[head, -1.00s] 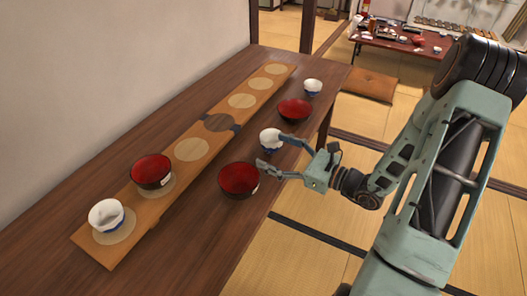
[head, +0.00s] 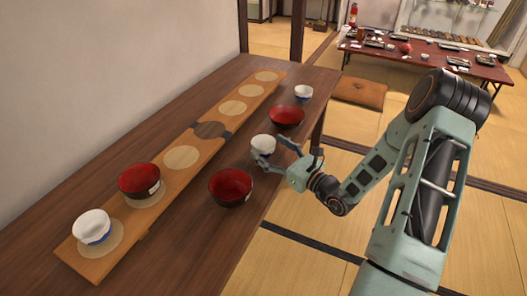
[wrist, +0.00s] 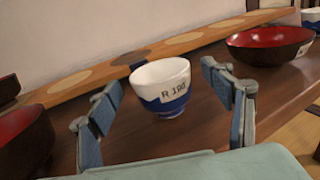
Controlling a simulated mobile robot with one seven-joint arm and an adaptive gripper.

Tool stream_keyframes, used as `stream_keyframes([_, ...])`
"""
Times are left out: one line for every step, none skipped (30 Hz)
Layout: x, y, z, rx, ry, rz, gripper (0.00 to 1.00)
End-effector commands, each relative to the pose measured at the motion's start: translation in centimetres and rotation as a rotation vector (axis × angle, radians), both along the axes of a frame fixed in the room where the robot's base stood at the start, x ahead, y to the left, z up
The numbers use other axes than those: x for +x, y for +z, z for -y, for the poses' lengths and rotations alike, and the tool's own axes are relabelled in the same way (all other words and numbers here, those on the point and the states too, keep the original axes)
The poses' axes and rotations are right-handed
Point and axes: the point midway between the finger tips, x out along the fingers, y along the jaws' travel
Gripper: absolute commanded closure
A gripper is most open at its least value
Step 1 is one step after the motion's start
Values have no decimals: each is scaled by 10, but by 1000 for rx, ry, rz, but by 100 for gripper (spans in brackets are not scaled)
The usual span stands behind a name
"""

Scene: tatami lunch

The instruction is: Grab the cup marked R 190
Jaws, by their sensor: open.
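The cup marked R 190 (wrist: 161,84) is white above and blue below, with a label on its side facing my wrist camera. It stands upright on the dark table, and it also shows in the head view (head: 262,145). My gripper (head: 273,153) is open in front of the cup. In the wrist view the fingers of my gripper (wrist: 165,105) stand apart to the left and right of the cup. I cannot tell whether either finger touches it.
A red bowl (head: 231,187) stands nearer on the table, another red bowl (head: 287,117) farther, with a white cup (head: 303,93) beyond. A wooden board (head: 183,157) with round spots runs along the wall, bearing a red bowl (head: 139,181) and a white cup (head: 92,227).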

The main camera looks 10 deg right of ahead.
Motion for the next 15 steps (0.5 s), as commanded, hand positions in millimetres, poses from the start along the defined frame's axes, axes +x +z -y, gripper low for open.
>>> stream_keyframes([7, -1, -5, -1, 3, 2, 27])
stream_keyframes([11, 0, -8, 0, 3, 1, 27])
stream_keyframes([17, 0, -11, 0, 3, 2, 27])
stream_keyframes([20, 0, -13, 0, 3, 1, 27])
stream_keyframes([23, 0, -14, 0, 2, 0, 27])
stream_keyframes([25, 0, -16, 1, 1, -1, 27])
stream_keyframes([26, 0, -16, 1, 0, -1, 27])
stream_keyframes([27, 0, -16, 1, 0, -1, 27])
stream_keyframes([27, 0, -16, 0, 0, -1, 27])
stream_keyframes([27, 0, -16, 0, 0, -1, 27])
stream_keyframes([26, 0, -16, 0, 0, -1, 27])
stream_keyframes([26, 0, -16, 0, 0, -1, 27])
stream_keyframes([26, 0, -16, 0, 0, -1, 29])
stream_keyframes([26, 0, -16, 0, 0, -1, 32])
stream_keyframes([26, 0, -16, 0, 0, -1, 37])
